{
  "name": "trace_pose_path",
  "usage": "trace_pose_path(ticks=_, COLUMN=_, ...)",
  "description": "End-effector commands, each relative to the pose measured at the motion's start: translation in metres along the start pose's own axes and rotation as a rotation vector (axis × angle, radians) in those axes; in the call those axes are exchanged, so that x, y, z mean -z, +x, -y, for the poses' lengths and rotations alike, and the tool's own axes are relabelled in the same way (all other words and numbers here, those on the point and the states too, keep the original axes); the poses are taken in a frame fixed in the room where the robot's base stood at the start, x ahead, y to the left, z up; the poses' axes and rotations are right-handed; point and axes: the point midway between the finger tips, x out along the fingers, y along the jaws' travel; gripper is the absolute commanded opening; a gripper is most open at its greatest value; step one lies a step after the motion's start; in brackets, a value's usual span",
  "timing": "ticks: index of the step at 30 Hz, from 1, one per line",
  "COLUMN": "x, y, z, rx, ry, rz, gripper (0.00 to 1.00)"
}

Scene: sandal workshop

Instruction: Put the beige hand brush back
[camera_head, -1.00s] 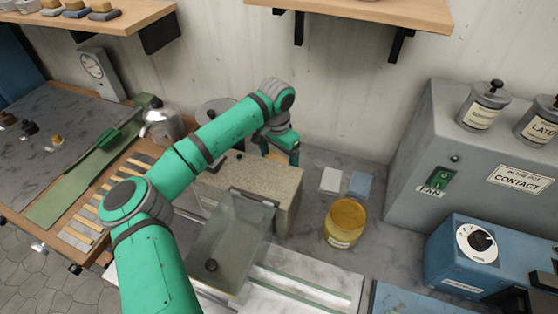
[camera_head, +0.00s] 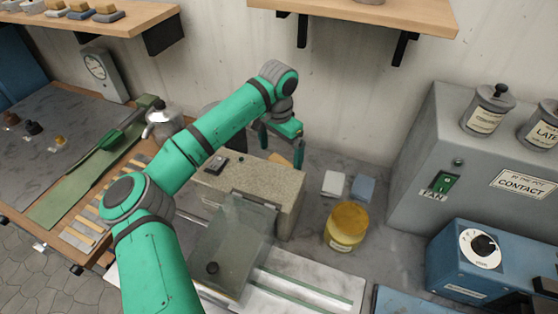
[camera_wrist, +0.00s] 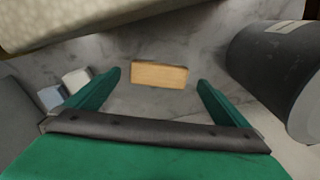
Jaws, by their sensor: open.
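A light tan wooden block, which looks like the beige hand brush (camera_wrist: 160,74), lies flat on the grey marble bench in the wrist view. It lies between and just beyond the fingertips, apart from both. In the head view only part of it shows behind the speckled box. Its bristles cannot be seen. My gripper (camera_head: 281,147) is open and empty, pointing down above the bench behind the box; it also shows in the wrist view (camera_wrist: 160,84). Several small brush-like blocks (camera_head: 107,9) with tan or grey tops stand on the upper left shelf (camera_head: 150,18).
The speckled box (camera_head: 285,192) stands close in front of my gripper. A dark cylinder (camera_wrist: 272,70) stands to the right in the wrist view. A white block (camera_head: 333,184), a blue block (camera_head: 363,187) and a yellow jar (camera_head: 346,226) stand right of the box. The wall is close behind.

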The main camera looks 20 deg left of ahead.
Motion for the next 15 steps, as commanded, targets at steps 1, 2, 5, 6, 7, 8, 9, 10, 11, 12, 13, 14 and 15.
trace_pose_path(ticks=1, x=0.001, y=-0.011, z=-0.001, rx=0.0, ry=0.002, rz=-0.002, gripper=1.0)
trace_pose_path(ticks=2, x=0.001, y=-0.017, z=-0.001, rx=0.0, ry=0.002, rz=-0.002, gripper=1.0)
trace_pose_path(ticks=5, x=0.001, y=-0.036, z=0.0, rx=0.001, ry=0.001, rz=-0.002, gripper=1.0)
trace_pose_path(ticks=6, x=0.0, y=-0.042, z=0.0, rx=0.001, ry=0.0, rz=-0.001, gripper=1.0)
trace_pose_path(ticks=7, x=0.0, y=-0.047, z=0.001, rx=0.001, ry=-0.001, rz=-0.001, gripper=1.0)
trace_pose_path(ticks=8, x=-0.001, y=-0.051, z=0.002, rx=0.001, ry=-0.002, rz=-0.001, gripper=1.0)
trace_pose_path(ticks=9, x=-0.001, y=-0.056, z=0.002, rx=0.001, ry=-0.003, rz=-0.001, gripper=1.0)
trace_pose_path(ticks=10, x=-0.001, y=-0.059, z=0.002, rx=0.001, ry=-0.003, rz=0.0, gripper=1.0)
trace_pose_path(ticks=11, x=-0.002, y=-0.062, z=0.002, rx=0.0, ry=-0.003, rz=0.0, gripper=1.0)
trace_pose_path(ticks=12, x=-0.002, y=-0.065, z=0.002, rx=0.0, ry=-0.004, rz=0.0, gripper=1.0)
trace_pose_path(ticks=13, x=-0.002, y=-0.066, z=0.002, rx=0.0, ry=-0.004, rz=0.0, gripper=1.0)
trace_pose_path(ticks=14, x=-0.002, y=-0.068, z=0.003, rx=0.0, ry=-0.004, rz=0.0, gripper=1.0)
trace_pose_path(ticks=15, x=-0.002, y=-0.069, z=0.003, rx=0.0, ry=-0.005, rz=0.0, gripper=1.0)
